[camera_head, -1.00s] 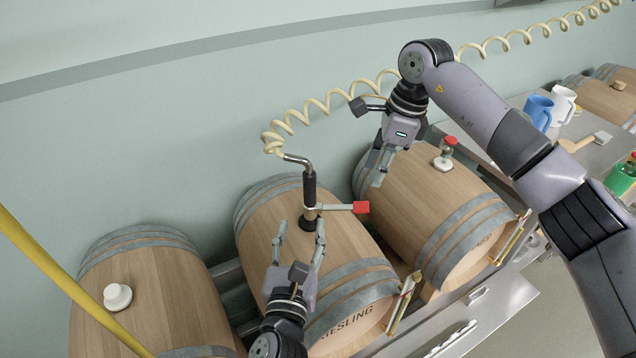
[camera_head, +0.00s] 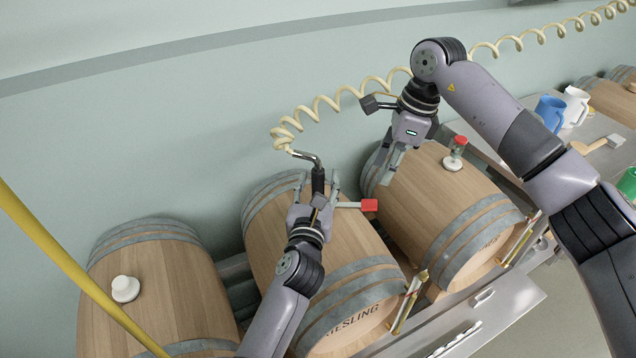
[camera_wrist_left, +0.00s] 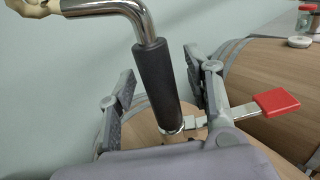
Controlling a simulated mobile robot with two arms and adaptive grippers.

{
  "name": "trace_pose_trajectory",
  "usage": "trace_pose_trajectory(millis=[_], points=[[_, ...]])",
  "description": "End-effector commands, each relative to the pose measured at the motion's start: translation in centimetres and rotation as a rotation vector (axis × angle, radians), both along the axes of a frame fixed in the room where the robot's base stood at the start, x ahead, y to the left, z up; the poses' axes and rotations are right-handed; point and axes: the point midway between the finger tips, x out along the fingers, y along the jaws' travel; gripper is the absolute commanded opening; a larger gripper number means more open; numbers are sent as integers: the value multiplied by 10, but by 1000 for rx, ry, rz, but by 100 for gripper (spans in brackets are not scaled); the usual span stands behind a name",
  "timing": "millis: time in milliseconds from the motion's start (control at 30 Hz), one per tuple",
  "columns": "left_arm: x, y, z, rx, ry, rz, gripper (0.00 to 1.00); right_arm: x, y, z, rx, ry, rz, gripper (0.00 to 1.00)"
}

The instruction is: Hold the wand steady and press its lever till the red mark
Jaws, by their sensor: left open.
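The wand (camera_head: 318,179) stands upright at the top of the middle barrel, with a black grip and a bent steel pipe above it. In the left wrist view its black grip (camera_wrist_left: 158,85) stands between the fingers of my left gripper (camera_wrist_left: 165,95), which is open around it. My left gripper also shows in the head view (camera_head: 318,182). The lever (camera_head: 350,205) sticks out to the right and ends in a red block (camera_head: 370,205). The lever also shows in the left wrist view (camera_wrist_left: 235,112). My right gripper (camera_head: 388,170) hangs above the right barrel; its finger gap is unclear.
A coiled cream hose (camera_head: 345,97) runs from the wand along the wall. The middle barrel (camera_head: 350,260) is flanked by a left barrel (camera_head: 165,285) and a right barrel (camera_head: 440,205). A yellow hose (camera_head: 75,270) crosses at left. Jugs (camera_head: 550,112) stand on the right counter.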

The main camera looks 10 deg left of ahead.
Motion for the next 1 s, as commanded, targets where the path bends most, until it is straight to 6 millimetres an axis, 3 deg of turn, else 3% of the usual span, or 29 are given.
trace_pose_trajectory(millis=[133, 800, 1000], points=[[0, 0, 0, 0, 0, 0, 46, 0, 0, 0, 0, 0, 0, 33], [0, 0, 0, 0, 0, 0, 1, 0, 0, 0, 0, 0, 0, 33], [0, 0, 0, 0, 0, 0, 0, 0, 0, 0, 0, 0, 0, 33]])
